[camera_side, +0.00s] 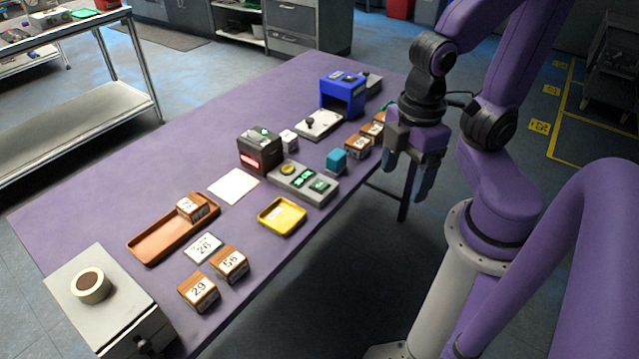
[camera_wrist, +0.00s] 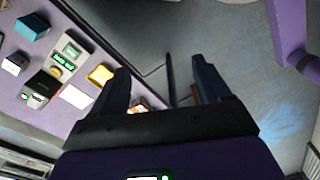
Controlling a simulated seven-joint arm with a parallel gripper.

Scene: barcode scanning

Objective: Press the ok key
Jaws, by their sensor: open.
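The panel also shows in the wrist view (camera_wrist: 56,71) at the left, with green lit areas. Its lettering is too small to read, so I cannot tell which part is the ok key. My gripper (camera_side: 407,177) is open and empty, to the right of the panel and past the table's edge. In the wrist view its two fingers (camera_wrist: 163,84) stand wide apart over floor.
A black device with a red light (camera_side: 260,152) stands behind the panel. A teal block (camera_side: 337,160) and numbered wooden blocks (camera_side: 358,146) lie near the right edge. A yellow tray (camera_side: 281,216) sits in front. A blue machine (camera_side: 343,92) stands at the back.

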